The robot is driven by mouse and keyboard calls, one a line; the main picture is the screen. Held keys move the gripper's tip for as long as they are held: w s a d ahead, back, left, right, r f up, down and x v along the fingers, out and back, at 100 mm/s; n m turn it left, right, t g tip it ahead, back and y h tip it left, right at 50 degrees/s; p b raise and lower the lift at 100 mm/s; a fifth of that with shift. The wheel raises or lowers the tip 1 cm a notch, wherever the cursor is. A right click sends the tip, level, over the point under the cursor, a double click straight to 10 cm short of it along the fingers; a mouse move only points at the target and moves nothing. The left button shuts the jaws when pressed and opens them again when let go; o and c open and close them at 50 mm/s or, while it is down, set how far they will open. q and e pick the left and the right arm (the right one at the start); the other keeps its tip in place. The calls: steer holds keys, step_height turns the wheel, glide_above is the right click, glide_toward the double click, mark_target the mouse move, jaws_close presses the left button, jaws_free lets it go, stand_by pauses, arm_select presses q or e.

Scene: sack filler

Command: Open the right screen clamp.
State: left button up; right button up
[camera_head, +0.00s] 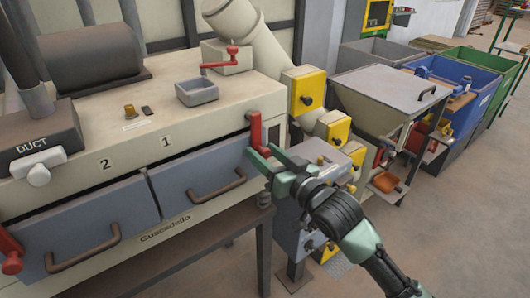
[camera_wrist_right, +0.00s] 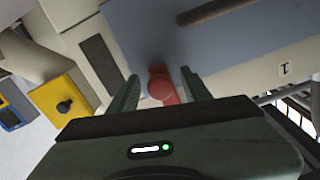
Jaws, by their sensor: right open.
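The right screen clamp is a red lever (camera_head: 256,131) at the right end of the machine's front, beside the grey drawer marked 1. Its red knob also shows in the right wrist view (camera_wrist_right: 161,86), between the fingers. My right gripper (camera_head: 262,157) is open, with its green fingers at the lower part of the lever. In the right wrist view the two fingers (camera_wrist_right: 160,88) stand on either side of the red knob, apart from each other. Whether either finger touches it I cannot tell. My left gripper is not in view.
Another red clamp (camera_head: 10,252) sits at the machine's left end. Two grey drawers with brown handles (camera_head: 217,188) fill the front. Yellow-covered boxes (camera_head: 306,90) stand right of the lever, close to my gripper. A grey hopper (camera_head: 390,88) stands farther right. Open floor lies at the lower right.

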steer(key=shift+c, duration=0.2)
jaws_close()
steer(key=shift+r, duration=0.15)
stand_by(1.1)
